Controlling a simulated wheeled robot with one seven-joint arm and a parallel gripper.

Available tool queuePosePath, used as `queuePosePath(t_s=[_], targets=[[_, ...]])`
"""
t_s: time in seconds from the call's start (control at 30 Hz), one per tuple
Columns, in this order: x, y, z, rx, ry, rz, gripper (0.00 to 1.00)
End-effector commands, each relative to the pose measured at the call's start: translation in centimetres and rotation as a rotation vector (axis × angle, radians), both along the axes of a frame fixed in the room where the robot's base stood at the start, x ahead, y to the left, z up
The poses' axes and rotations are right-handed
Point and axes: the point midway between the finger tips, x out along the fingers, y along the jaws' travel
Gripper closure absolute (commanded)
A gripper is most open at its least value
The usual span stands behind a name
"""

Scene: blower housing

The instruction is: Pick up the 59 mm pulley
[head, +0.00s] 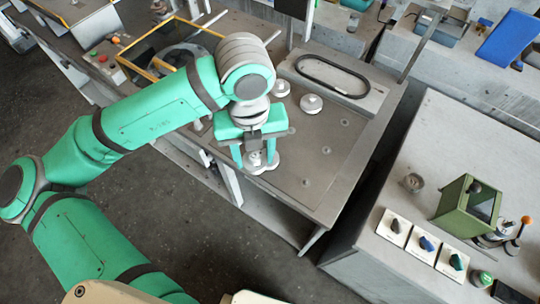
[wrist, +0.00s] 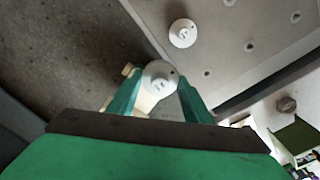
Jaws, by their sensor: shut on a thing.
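My gripper (head: 257,157) points down over the front left edge of the grey bench. It is shut on a white, round, stepped pulley (head: 263,166). In the wrist view this pulley (wrist: 160,76) sits between the two green fingertips (wrist: 155,92), with a small dark mark on its face that I cannot read. I cannot tell whether it touches the bench top or is just above it. Two other pale pulleys stand apart on the bench, one nearer (head: 311,104) and one farther back (head: 280,88). One free pulley (wrist: 183,32) also shows in the wrist view.
The bench top (head: 325,185) right of my gripper is mostly clear, with small holes. A black belt loop (head: 332,76) lies at its back. A yellow-edged frame (head: 160,65) stands left. A second bench (head: 440,140) at right carries a green box frame (head: 466,208) and knobs.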

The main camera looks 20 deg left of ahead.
Motion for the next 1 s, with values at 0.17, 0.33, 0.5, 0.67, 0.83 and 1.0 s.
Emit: queuePosePath(t_s=[0.17,0.33,0.5,0.67,0.83,1.0], targets=[[-0.1,0.4,1.3,0.0,-0.001,-0.001,0.78],[-0.1,0.4,2.4,0.0,-0.001,0.0,0.78],[-0.1,0.4,3.6,0.001,-0.002,0.002,0.78],[-0.1,0.4,4.6,0.001,-0.002,0.0,0.78],[-0.1,0.4,5.1,0.001,0.0,0.0,0.78],[-0.1,0.4,5.1,0.0,0.0,-0.001,0.78]])
